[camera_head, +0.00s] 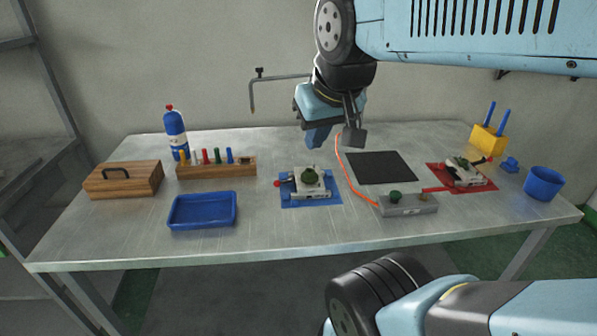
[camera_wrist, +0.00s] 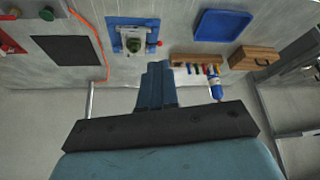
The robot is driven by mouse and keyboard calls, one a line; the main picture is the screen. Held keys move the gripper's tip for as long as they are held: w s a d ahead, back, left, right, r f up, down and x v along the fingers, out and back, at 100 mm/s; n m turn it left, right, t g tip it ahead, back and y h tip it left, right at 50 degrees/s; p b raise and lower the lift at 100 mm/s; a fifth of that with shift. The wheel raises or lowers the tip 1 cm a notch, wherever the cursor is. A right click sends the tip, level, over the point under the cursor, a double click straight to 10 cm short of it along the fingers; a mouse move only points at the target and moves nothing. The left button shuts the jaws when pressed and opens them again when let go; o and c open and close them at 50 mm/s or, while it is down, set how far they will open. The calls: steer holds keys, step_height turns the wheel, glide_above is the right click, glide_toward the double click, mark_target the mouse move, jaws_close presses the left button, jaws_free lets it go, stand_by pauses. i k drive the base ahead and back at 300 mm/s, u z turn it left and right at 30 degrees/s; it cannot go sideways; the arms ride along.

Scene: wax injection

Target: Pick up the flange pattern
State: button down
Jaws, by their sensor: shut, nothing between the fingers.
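A dark green, round, flange-like piece (camera_head: 310,174) sits on a pale metal die (camera_head: 313,186) over a blue mat (camera_head: 325,200), near the table's middle. I take it for the flange pattern, but its shape is too small to be sure. The green piece also shows in the wrist view (camera_wrist: 134,45), at the top. My gripper (camera_head: 318,138) hangs above the back part of the table, behind and above that die. Its fingers (camera_wrist: 157,72) are together and empty, apart from the green piece.
A black pad (camera_head: 381,168) and grey block (camera_head: 408,205) with an orange hose lie right of the die. A second die (camera_head: 464,172) is on a red mat. A small blue piece (camera_head: 510,164) and blue cup (camera_head: 544,183) are far right. A blue tray (camera_head: 203,210) stands left.

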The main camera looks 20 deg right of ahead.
mark_target(308, 177)
steer(key=z, duration=0.05)
steer(key=k, duration=0.5)
steer(key=z, duration=0.85)
steer(key=i, duration=0.2)
steer(key=z, duration=3.1)
steer(key=k, duration=1.3)
steer(key=u, duration=0.45)
steer(key=k, duration=0.65)
steer(key=u, duration=0.5)
